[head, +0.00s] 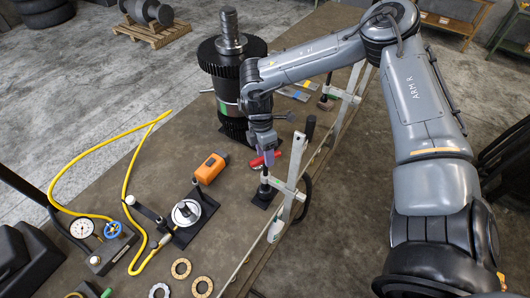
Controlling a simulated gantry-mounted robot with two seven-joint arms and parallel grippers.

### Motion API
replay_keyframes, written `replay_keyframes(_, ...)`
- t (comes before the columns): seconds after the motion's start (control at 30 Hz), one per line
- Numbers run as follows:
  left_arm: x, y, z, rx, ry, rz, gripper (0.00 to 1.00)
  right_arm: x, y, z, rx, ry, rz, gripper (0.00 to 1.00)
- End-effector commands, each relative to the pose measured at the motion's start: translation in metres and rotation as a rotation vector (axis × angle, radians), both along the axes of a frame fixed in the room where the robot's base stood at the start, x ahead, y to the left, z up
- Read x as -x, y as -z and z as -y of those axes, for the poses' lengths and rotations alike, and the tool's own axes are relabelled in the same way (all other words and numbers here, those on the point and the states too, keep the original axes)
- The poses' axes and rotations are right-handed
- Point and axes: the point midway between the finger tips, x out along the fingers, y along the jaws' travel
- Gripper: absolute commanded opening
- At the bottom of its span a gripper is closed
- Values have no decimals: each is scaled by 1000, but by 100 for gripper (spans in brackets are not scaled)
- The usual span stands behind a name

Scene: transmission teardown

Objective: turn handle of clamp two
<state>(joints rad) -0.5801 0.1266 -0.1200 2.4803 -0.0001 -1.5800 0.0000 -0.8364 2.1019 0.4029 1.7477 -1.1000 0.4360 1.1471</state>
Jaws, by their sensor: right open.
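My right gripper (268,156) reaches down from the upper right. It is open, just over a red handle (259,161) on the nearer clamp. The gripper partly covers this handle, and I cannot tell whether the fingers touch it. The nearer clamp (287,190) is a pale metal bar clamp at the table's right edge, with a dark screw and foot below the handle. A second, similar clamp (345,95) stands farther back along the same edge. No label shows which is clamp two. My left gripper is not in view.
A tall dark gear stack (229,60) stands behind the gripper on the workbench (130,175). An orange box (211,168), a round metal fixture (186,213), a yellow hose (128,180), a gauge (81,228) and several rings lie to the left.

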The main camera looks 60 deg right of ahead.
Motion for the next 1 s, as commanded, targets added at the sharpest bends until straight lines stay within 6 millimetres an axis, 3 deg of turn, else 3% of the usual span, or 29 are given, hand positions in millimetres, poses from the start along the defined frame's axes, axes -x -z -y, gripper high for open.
replay_keyframes(0.07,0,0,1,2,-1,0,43,0,0,0,0,0,0,49)
replay_keyframes(0.4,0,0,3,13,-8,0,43,0,0,0,0,0,0,0)
replay_keyframes(0.73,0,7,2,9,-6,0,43,0,2,0,0,-34,0,0)
replay_keyframes(1.0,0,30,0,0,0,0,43,-1,4,-1,2,-183,1,0)
